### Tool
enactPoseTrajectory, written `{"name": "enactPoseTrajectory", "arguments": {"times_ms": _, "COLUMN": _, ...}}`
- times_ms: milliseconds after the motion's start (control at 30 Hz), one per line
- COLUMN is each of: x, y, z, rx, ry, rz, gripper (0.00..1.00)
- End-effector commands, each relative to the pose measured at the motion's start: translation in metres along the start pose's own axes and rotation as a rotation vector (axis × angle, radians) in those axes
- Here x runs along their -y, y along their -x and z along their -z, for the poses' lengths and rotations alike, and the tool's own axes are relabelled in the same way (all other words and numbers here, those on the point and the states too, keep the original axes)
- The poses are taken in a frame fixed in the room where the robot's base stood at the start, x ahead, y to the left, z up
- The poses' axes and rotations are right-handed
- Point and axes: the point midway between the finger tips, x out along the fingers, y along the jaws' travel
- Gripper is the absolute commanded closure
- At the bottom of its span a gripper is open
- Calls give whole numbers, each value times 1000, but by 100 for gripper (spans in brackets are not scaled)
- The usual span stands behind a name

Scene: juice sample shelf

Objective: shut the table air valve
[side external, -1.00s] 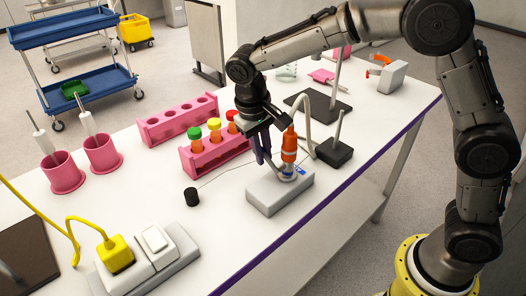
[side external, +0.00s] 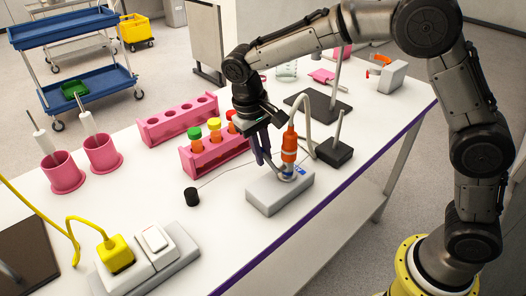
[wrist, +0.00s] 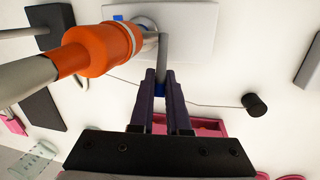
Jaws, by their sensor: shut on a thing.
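The air valve is a fitting on a grey block (side external: 280,194) near the table's front edge, with an upright orange coupling (side external: 289,146) and a pale hose (side external: 304,112) plugged in. In the wrist view the orange coupling (wrist: 97,50) lies left of my fingers, with the metal valve body (wrist: 146,40) beside it. A thin grey lever (wrist: 163,52) runs from the body to my fingertips. My gripper (side external: 270,166) is beside the coupling on its left; in the wrist view my gripper (wrist: 161,76) is shut on the lever's end. The lever is mostly hidden in the side view.
A pink rack (side external: 224,155) with capped tubes stands close left of my gripper. A black cap (side external: 192,197) lies near the block. A dark box with a rod (side external: 334,153) stands to the right. A switch and yellow plug (side external: 116,254) are at front left.

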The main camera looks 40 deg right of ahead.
Motion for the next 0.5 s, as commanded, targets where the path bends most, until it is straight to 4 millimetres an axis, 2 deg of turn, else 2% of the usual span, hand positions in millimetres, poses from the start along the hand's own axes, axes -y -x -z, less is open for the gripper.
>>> {"name": "enactPoseTrajectory", "arguments": {"times_ms": 500, "x": 4, "y": -16, "z": 8, "rx": 332, "ry": 56, "rz": -32, "gripper": 100}}
